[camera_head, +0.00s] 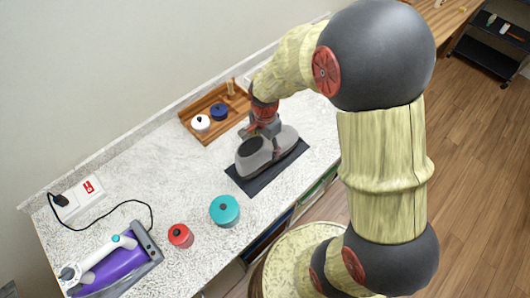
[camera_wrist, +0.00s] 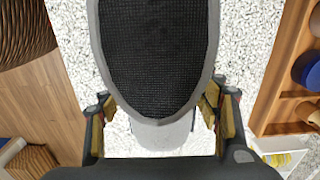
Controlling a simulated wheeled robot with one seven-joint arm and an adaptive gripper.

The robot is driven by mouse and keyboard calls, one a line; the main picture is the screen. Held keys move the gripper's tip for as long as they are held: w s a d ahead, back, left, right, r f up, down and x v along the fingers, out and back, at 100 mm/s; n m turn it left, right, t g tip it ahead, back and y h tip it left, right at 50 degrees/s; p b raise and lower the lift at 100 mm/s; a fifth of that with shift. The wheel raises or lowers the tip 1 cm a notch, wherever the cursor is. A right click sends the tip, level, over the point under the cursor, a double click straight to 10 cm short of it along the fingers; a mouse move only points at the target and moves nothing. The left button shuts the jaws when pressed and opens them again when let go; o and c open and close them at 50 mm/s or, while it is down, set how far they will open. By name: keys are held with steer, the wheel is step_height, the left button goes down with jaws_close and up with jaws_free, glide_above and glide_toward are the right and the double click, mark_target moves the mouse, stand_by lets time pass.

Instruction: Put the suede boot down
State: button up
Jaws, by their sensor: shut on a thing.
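The grey suede boot (camera_head: 252,160) is over a dark mat (camera_head: 259,186) on the counter. It looks upright, with its dark oval top facing the camera. I cannot tell whether its underside touches the mat. My gripper (camera_head: 266,131) is shut on the boot from above, at its far end. In the wrist view, the boot's grey rim (camera_wrist: 214,60) and dark mesh oval fill the upper middle. There my gripper's fingers (camera_wrist: 160,108) flank the boot's near end. The fingertip contacts are partly hidden.
A wooden tray (camera_head: 212,131) with a white and a blue pot stands behind the boot. A teal pot (camera_head: 225,211) and a red pot (camera_head: 180,236) stand front left. A purple iron (camera_head: 112,268) and a power strip (camera_head: 80,197) lie farther left. Counter between is clear.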

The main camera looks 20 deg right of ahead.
mark_target(265, 144)
step_height(265, 144, down, 3)
steer(key=shift+f+b, duration=0.1)
steer(key=shift+b, duration=0.2)
steer(key=o, duration=1.7)
steer(key=shift+c, duration=0.2)
step_height(265, 144, up, 12)
steer(key=shift+r+p, duration=0.25)
steer(key=shift+p, duration=0.75)
steer(key=s+r+n+t, duration=0.5)
steer(key=s+r+n, duration=0.8)
steer(key=s+r, duration=0.3)
step_height(265, 144, up, 3)
steer(key=shift+s+f+t, duration=0.2)
steer(key=shift+s+t, duration=0.05)
steer(key=shift+t, duration=0.05)
